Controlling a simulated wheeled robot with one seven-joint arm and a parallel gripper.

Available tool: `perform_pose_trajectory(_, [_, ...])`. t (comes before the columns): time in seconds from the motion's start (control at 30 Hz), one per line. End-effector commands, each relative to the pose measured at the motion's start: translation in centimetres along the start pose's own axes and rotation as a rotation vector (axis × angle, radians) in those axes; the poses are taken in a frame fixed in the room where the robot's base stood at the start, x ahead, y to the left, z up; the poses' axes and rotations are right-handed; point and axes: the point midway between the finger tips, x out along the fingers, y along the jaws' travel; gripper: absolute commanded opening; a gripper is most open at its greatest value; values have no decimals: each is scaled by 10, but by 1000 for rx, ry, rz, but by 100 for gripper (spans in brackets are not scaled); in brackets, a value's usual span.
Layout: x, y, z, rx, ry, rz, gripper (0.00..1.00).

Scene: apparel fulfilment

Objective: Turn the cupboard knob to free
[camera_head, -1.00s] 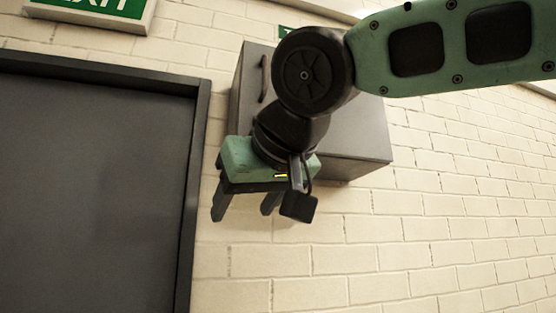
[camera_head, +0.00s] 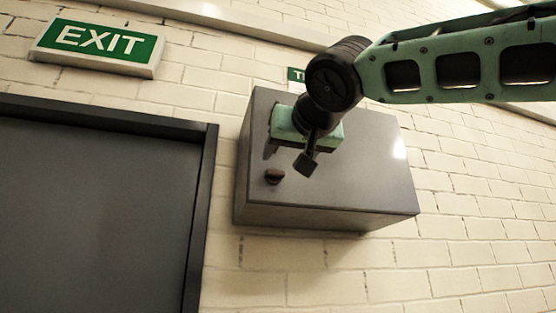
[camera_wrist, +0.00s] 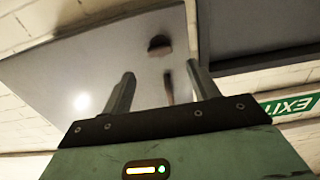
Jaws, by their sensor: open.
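The grey cupboard (camera_head: 370,165) hangs on the brick wall, its door closed. Its dark knob (camera_head: 274,177) sits low on the left side of the door. In the wrist view the knob (camera_wrist: 159,45) lies beyond the fingertips, apart from them. My gripper (camera_head: 269,143) is in front of the door, above the knob, with nothing visibly held. In the wrist view its two fingers (camera_wrist: 159,70) are spread wide. The dark door handle (camera_wrist: 168,87) shows between them; I cannot tell whether they touch it. In the head view my gripper hides the handle.
A dark door (camera_head: 90,210) with a raised frame stands left of the cupboard. An EXIT sign (camera_head: 100,42) is above it, and another green sign (camera_head: 296,75) is partly hidden behind my arm. The wall below and right of the cupboard is bare.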

Motion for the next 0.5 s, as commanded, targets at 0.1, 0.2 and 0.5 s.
perform_pose_trajectory(0.1, [26, 0, -4, -1, -3, 0, 60])
perform_pose_trajectory(0.2, [44, 0, -4, -1, -3, 0, 60])
perform_pose_trajectory(0.5, [73, 0, -1, -1, 0, 0, 60])
